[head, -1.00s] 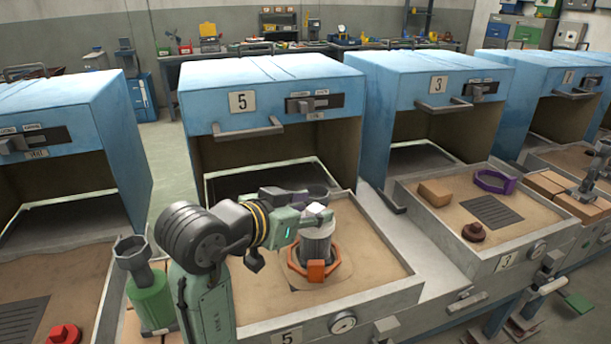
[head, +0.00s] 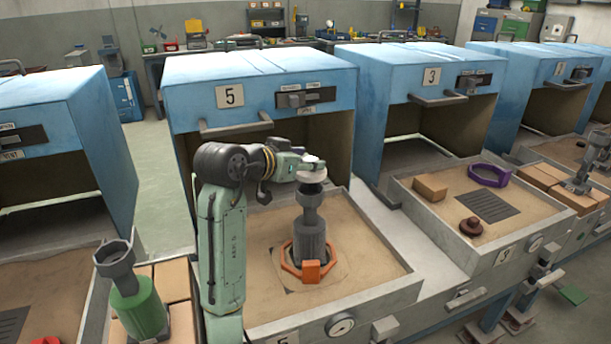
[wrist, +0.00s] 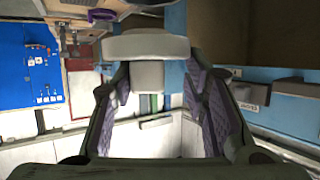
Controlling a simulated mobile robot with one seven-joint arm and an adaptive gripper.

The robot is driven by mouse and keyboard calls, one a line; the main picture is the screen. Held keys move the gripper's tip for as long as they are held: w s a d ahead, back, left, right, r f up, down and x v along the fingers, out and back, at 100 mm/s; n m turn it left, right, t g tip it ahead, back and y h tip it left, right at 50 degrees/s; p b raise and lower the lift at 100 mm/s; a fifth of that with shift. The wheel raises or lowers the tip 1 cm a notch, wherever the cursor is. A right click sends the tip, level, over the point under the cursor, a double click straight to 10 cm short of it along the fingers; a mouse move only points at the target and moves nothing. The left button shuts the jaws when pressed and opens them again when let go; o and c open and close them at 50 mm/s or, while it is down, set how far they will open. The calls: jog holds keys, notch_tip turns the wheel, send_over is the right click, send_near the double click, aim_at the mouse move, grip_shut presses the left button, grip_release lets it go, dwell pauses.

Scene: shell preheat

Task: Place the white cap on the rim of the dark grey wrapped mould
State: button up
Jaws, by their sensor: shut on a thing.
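The white cap (head: 311,176) is a pale round disc in my gripper (head: 308,161). The dark grey wrapped mould (head: 312,238) stands upright on tray 5, with its flared cup and rim (head: 309,190) at the top. The cap hangs just above the rim and appears apart from it; exact alignment cannot be told. In the wrist view the cap (wrist: 147,46) shows edge-on, and my gripper (wrist: 156,88) is shut on its pale knob (wrist: 147,76). The mould is not clearly visible there.
An orange collar (head: 311,270) surrounds the mould's base. Oven 5 (head: 230,96) stands open behind. A green mould (head: 138,305) with a grey cup stands left of my arm.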

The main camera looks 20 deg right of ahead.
aim_at(304, 174)
jog(key=shift+w+d+f, duration=0.1)
jog(key=shift+w+f, duration=0.05)
notch_tip(304, 174, down, 4)
jog(key=b, duration=0.3)
jog(key=shift+r, duration=0.4)
jog(key=o, duration=1.1)
jog(key=shift+f, duration=0.2)
jog(key=shift+o, duration=0.2)
jog(key=shift+r, duration=0.15)
jog(key=shift+a+r, duration=0.1)
jog(key=shift+a, duration=0.1)
jog(key=b+v, duration=0.2)
jog(key=v, duration=0.9)
jog(key=shift+s+a, duration=0.15)
jog(key=shift+s, duration=0.2)
